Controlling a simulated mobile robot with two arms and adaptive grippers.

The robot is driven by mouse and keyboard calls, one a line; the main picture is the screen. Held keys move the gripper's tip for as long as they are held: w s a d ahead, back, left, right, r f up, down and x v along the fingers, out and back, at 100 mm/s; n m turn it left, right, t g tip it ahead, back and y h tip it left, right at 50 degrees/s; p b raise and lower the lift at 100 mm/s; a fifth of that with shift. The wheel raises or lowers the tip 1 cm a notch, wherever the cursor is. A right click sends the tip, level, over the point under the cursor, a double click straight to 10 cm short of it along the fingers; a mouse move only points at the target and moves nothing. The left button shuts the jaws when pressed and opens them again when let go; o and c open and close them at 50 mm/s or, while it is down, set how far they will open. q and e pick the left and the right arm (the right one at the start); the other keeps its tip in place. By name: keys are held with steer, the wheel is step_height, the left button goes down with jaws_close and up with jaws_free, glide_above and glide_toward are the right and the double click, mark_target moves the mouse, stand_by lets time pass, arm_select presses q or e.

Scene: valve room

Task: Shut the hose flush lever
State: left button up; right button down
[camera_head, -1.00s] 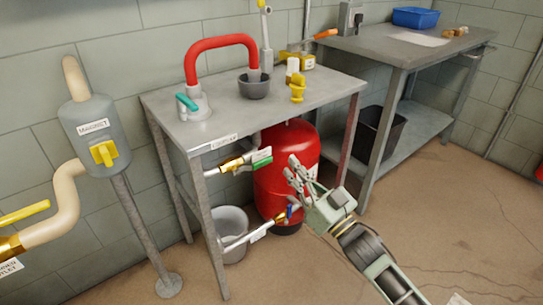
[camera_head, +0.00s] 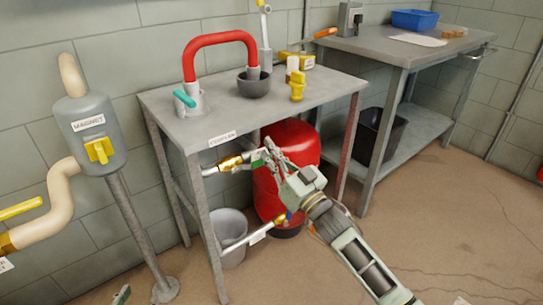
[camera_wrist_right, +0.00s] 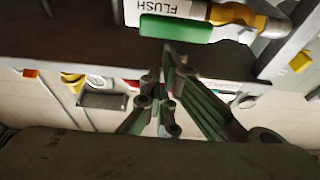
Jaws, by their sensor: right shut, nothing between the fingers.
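The flush lever is a green handle (camera_head: 257,164) beside a brass valve on the upper pipe under the table front. In the right wrist view the green handle (camera_wrist_right: 176,28) lies lengthwise beside the pipe, below a white FLUSH label (camera_wrist_right: 160,7). My right gripper (camera_head: 269,150) is shut and empty, its fingertips at the handle's free end and partly covering it. In the wrist view the fingertips (camera_wrist_right: 169,52) sit just below the handle; I cannot tell whether they touch it. A small dark green piece, seemingly my left gripper (camera_head: 121,294), shows at the bottom edge.
The metal table (camera_head: 190,130) overhangs the valve.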

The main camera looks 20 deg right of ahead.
arm_select(q)
steer(key=shift+w+d+r, duration=0.1)
steer(key=shift+w+r, duration=0.15)
steer(key=shift+r, duration=0.15)
arm_select(e)
steer(key=shift+f, duration=0.15)
